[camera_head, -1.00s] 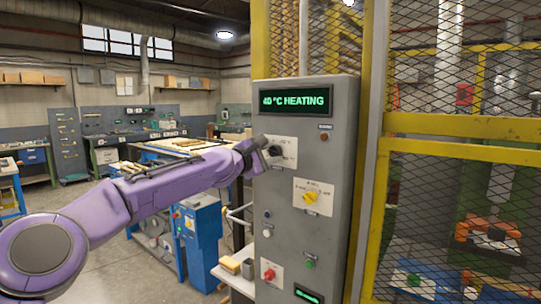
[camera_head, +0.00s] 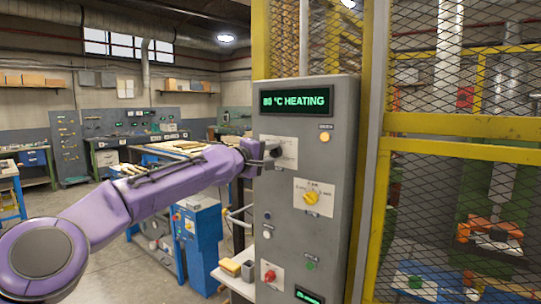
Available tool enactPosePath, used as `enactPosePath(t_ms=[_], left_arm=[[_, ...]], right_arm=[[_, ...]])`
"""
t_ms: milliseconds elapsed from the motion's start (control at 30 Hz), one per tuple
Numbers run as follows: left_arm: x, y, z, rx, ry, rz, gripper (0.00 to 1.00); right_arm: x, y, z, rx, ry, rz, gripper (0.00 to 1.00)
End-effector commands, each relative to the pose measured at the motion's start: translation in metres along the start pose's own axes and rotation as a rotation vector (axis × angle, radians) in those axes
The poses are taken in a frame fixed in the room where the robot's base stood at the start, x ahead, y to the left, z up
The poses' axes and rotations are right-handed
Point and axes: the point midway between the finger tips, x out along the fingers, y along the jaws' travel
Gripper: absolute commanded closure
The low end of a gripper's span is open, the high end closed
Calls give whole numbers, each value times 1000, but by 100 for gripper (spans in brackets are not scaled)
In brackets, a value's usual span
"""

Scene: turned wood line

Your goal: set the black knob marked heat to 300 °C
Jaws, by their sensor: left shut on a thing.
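The black heat knob (camera_head: 276,152) sits on a white plate (camera_head: 289,155) at the upper left of the grey control cabinet (camera_head: 339,170). My left gripper (camera_head: 268,153) reaches in from the left and is shut on the knob. The knob's pointer and most of its scale are hidden or too small to read. The green display (camera_head: 295,100) above reads "80 °C HEATING". My right gripper is not in view.
A yellow selector knob (camera_head: 311,197) is lower right of the heat knob. An amber lamp (camera_head: 325,137) is lit. A red knob (camera_head: 269,275) and a green button (camera_head: 310,266) are lower down. A yellow-framed mesh fence (camera_head: 455,155) stands right of the cabinet.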

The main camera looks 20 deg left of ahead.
Motion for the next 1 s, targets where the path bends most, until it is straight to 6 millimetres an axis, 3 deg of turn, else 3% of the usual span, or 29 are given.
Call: enactPosePath(t_ms=[533, 567, 633, 1000], left_arm=[[1, -3, 2, 27, -4, -5, 93], [1, -3, 2, 27, -4, -5, 60], [1, -3, 2, 26, -4, -5, 37], [-7, -2, 0, 26, -1, -1, 37]], right_arm=[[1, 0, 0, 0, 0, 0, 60], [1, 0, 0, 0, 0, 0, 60], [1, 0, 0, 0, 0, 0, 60], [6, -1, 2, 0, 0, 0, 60]])
